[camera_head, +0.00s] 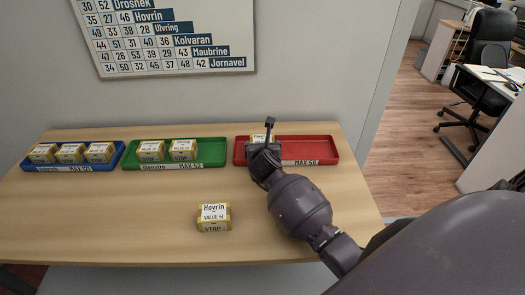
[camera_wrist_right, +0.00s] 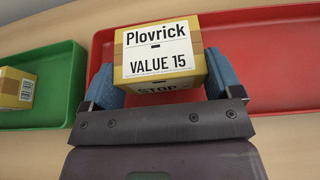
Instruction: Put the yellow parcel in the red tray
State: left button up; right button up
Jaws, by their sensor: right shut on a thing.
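My right gripper (camera_wrist_right: 165,85) is shut on a yellow parcel (camera_wrist_right: 160,50) labelled "Plovrick, VALUE 15", with a blue finger on each side. In the head view this parcel (camera_head: 262,138) is mostly hidden behind the gripper, at the left end of the red tray (camera_head: 310,149). I cannot tell whether it touches the tray floor. The red tray is marked "MAX 50" and its visible part is empty. Another yellow parcel (camera_head: 213,217), labelled "Hovrin, VALUE 42", stands on the table in front of the trays. My left gripper is not in view.
A green tray (camera_head: 210,163) marked "MAX 52" holds two yellow parcels, left of the red tray. A blue tray (camera_head: 112,163) further left holds three. A wall board (camera_head: 165,38) with numbers and names hangs behind. The table front is mostly clear.

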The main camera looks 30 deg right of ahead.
jog(key=shift+f, duration=0.55)
jog(key=shift+f, duration=0.2)
jog(key=o, duration=0.8)
jog(key=shift+r, duration=0.1)
jog(key=shift+s+a+r, duration=0.15)
jog(key=p+v, duration=0.1)
jog(key=v, duration=1)
jog(key=shift+s+a+r, duration=0.1)
jog(key=shift+s, duration=0.2)
